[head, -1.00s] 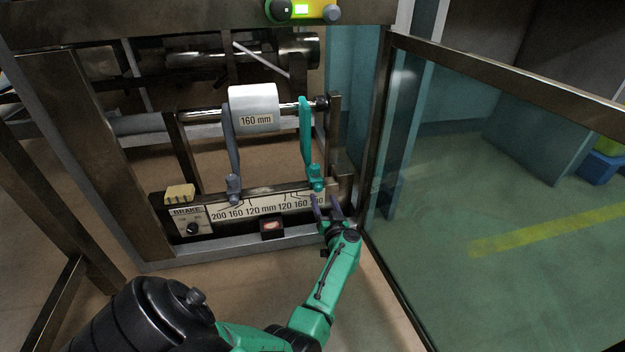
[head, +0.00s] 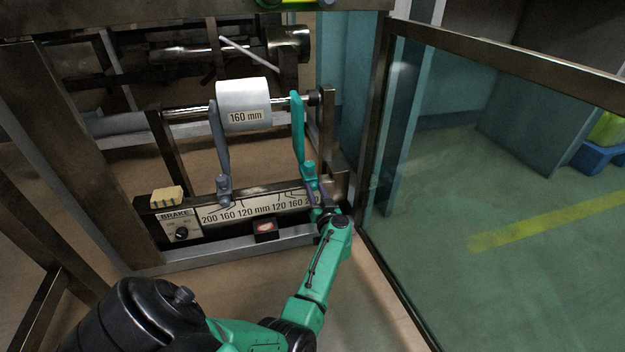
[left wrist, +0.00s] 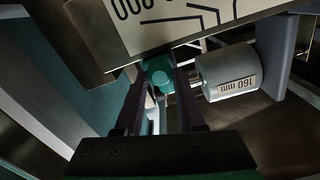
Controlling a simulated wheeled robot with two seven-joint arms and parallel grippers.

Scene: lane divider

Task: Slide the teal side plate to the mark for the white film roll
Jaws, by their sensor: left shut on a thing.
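The teal side plate (head: 297,128) stands upright on the shaft to the right of the white film roll (head: 243,104), with a gap between them. The roll's label reads 160 mm. The plate's foot is at the right end of the white scale (head: 248,209), near the right-hand 160 and 200; the exact mark is hidden. My left gripper (head: 313,190) is shut on the teal side plate at its foot. The left wrist view shows the teal foot (left wrist: 158,74) between the fingers (left wrist: 160,92). My right gripper is not in view.
A grey side plate (head: 219,145) stands at the roll's left end. A framed glass door (head: 480,170) stands close on the right.

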